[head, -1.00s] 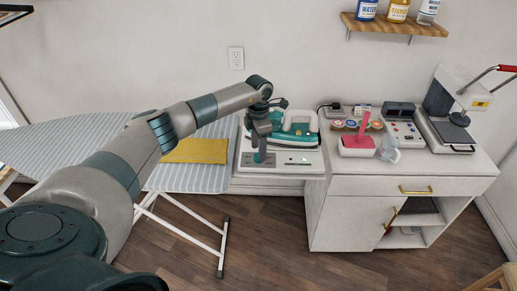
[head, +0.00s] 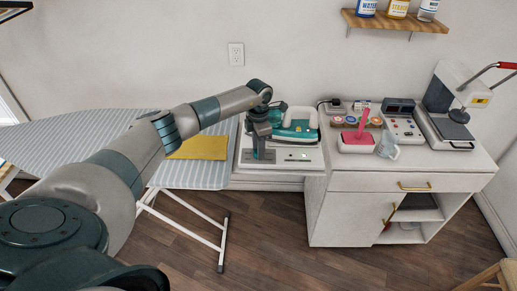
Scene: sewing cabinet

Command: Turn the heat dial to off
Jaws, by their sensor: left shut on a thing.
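The ironing station (head: 283,166) is a white base with a teal and white iron (head: 295,131) resting on it, at the middle of the head view. A small green light shows on its front panel. My left gripper (head: 264,158) points down at the left part of that panel and is shut on the heat dial. The dial itself is hidden by the fingers, so its setting cannot be read. My right gripper is out of view.
A striped ironing board (head: 70,145) with a folded yellow cloth (head: 205,147) stands left. To the right, a white cabinet (head: 345,183) carries a pink-handled tool in a tray (head: 357,147), a spray bottle (head: 389,146), a control box (head: 404,129) and a press (head: 447,130).

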